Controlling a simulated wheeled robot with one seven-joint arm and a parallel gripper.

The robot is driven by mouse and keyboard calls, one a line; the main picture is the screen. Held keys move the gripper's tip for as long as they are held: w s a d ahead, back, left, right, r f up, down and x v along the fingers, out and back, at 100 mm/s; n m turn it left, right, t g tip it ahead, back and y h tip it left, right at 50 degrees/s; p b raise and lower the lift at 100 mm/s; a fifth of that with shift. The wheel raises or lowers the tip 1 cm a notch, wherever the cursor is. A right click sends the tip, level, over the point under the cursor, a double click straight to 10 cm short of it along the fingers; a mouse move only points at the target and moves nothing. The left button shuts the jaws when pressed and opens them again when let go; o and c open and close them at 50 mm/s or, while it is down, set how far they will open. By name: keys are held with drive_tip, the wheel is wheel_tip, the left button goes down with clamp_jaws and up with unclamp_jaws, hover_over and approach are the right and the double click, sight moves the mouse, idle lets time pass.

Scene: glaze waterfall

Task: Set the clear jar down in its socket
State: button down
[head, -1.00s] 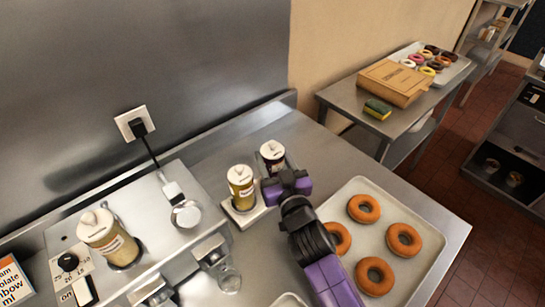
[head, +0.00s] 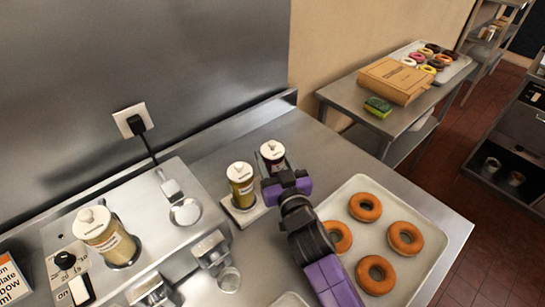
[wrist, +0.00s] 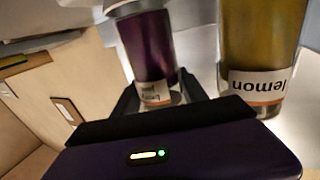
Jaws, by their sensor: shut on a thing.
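My gripper (head: 278,174) is shut on a see-through jar with a white lid and dark purple contents (head: 272,157). In the wrist view this jar (wrist: 148,50) is between the two fingers (wrist: 160,95); its label is too blurred to read. No jar with colourless contents shows. An empty round socket (head: 186,212) is in the top of the steel machine (head: 150,205), left of my gripper. Another white-lidded jar with yellowish contents (head: 105,238) stands in the machine, left of that socket.
A yellow lemon jar (head: 241,187) stands on a pale holder (head: 240,215) just left of the held jar; it is close in the wrist view (wrist: 262,45). A plug and cable (head: 150,150) hang behind the socket. A doughnut tray (head: 400,275) is to the right.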

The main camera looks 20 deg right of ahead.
drive_tip(key=shift+f, duration=0.1)
drive_tip(key=c, duration=0.5)
unclamp_jaws()
drive_tip(key=shift+f, duration=0.1)
drive_tip(key=shift+s, duration=0.1)
drive_tip(key=s, duration=0.2)
drive_tip(key=s+b, duration=0.1)
drive_tip(key=s, duration=0.1)
drive_tip(key=s+b, duration=0.1)
drive_tip(key=s, duration=0.1)
drive_tip(key=shift+s+a, duration=0.3)
drive_tip(key=shift+s, duration=0.5)
